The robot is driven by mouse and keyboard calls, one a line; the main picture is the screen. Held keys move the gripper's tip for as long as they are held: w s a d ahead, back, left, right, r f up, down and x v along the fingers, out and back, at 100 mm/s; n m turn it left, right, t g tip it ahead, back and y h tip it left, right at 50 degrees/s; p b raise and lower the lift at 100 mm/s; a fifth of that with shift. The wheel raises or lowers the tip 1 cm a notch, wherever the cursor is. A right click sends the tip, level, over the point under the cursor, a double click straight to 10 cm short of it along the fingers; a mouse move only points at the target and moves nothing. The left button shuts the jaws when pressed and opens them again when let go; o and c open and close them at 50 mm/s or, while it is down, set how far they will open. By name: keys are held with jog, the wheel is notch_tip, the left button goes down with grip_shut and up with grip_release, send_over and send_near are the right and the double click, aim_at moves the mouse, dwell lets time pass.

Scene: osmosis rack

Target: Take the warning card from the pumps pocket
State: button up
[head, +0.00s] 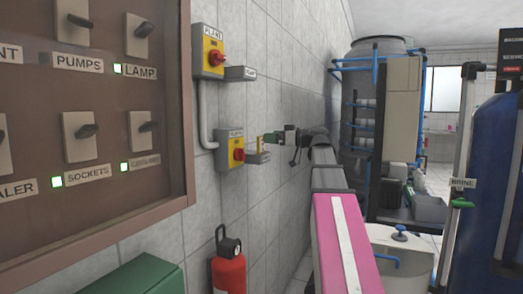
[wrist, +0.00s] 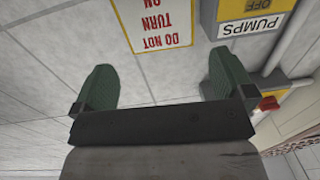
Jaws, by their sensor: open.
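The warning card (wrist: 155,22) is white with a yellow border and red "DO NOT TURN ON" lettering. It appears upside down at the top of the wrist view, its lower part cut off. In the head view the card (head: 260,140) stands in the small grey pumps pocket (head: 258,158) beside the lower isolator. The pocket is out of the wrist view. My gripper (head: 272,138) is at the card's height, very near it. In the wrist view my gripper (wrist: 163,82) is open, green fingertips wide apart with nothing between them. The card lies ahead of the gap, apart from both fingers.
The yellow-and-grey pumps isolator (wrist: 258,18) with its red knob (head: 239,155) is close by the card. The plant isolator (head: 210,52) and its pocket (head: 240,73) are above. A grey conduit (head: 203,115) runs down the tiled wall. A red extinguisher (head: 228,272) stands below.

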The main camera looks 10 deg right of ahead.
aim_at(261, 137)
jog(key=x, duration=0.5)
jog(key=shift+s+a, duration=0.1)
jog(key=shift+s, duration=0.05)
jog(key=shift+c, duration=0.3)
jog(key=c, duration=0.9)
jog(key=shift+o, duration=0.2)
